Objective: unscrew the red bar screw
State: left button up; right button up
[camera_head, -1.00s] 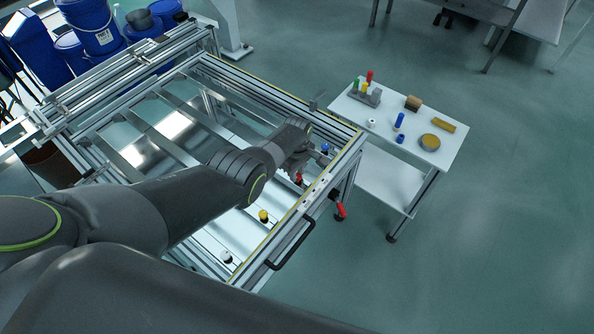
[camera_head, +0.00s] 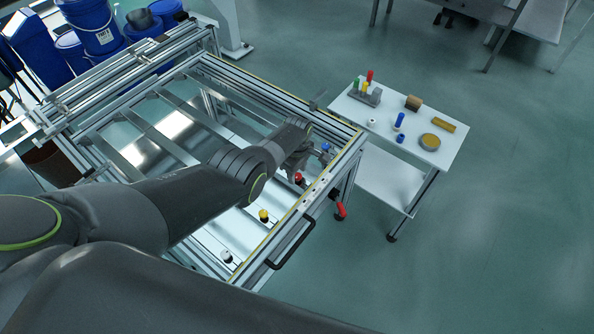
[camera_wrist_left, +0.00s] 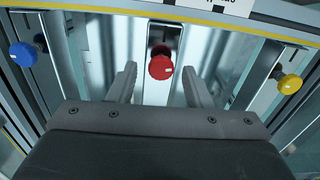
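In the left wrist view the red knob (camera_wrist_left: 160,66) appears between the fingertips, with a gap on each side. My left gripper (camera_wrist_left: 159,70) is open and empty around that line of view. In the head view my left gripper (camera_head: 299,163) is just behind the red screw; its fingers are partly hidden by the wrist. My right gripper is not in view.
A red-handled part (camera_head: 341,210) and a black handle (camera_head: 292,246) are on the frame's outer side. A white side table (camera_head: 378,148) holds several small parts.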

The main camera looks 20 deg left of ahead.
pick_arm(q)
jog(key=shift+r+p, duration=0.45)
jog(key=shift+r, duration=0.05)
notch_tip(320, 180, up, 8)
jog(key=p, duration=0.4)
notch_tip(320, 180, up, 8)
jog(key=p, duration=0.1)
send_over(297, 175)
jog(key=shift+r, duration=0.2)
jog(key=shift+f, duration=0.1)
